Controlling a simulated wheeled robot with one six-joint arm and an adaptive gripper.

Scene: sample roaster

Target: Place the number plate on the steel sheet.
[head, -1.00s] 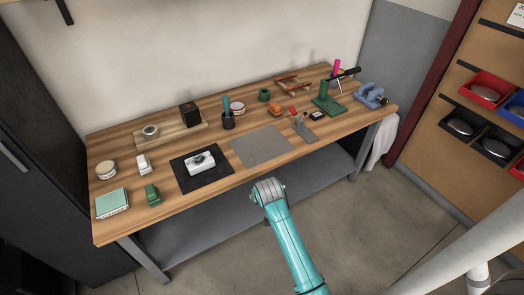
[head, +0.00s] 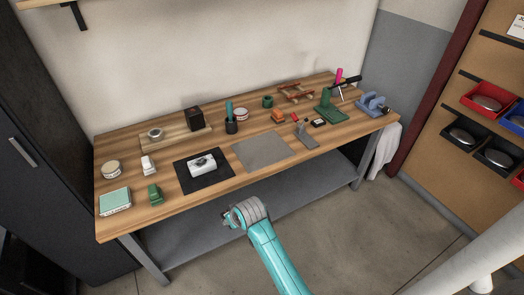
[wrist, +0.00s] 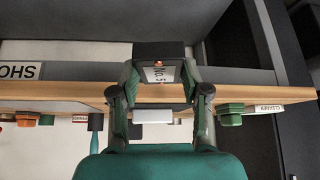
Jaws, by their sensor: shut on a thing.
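The steel sheet (head: 263,151) lies flat and bare near the front middle of the wooden bench in the head view. In the wrist view my gripper (wrist: 160,82) has its green fingers closed on the number plate (wrist: 160,72), a dark piece with a white face marked "No. 5". In the head view my gripper (head: 229,218) is in front of the bench, below and left of the steel sheet and apart from it. The arm's wrist mostly hides the fingers there, and the plate cannot be made out.
A black mat (head: 186,184) with a white device (head: 202,164) lies left of the sheet. A grey tool stand (head: 307,135) and a green stand (head: 328,115) are to its right. The bench front edge lies between gripper and sheet.

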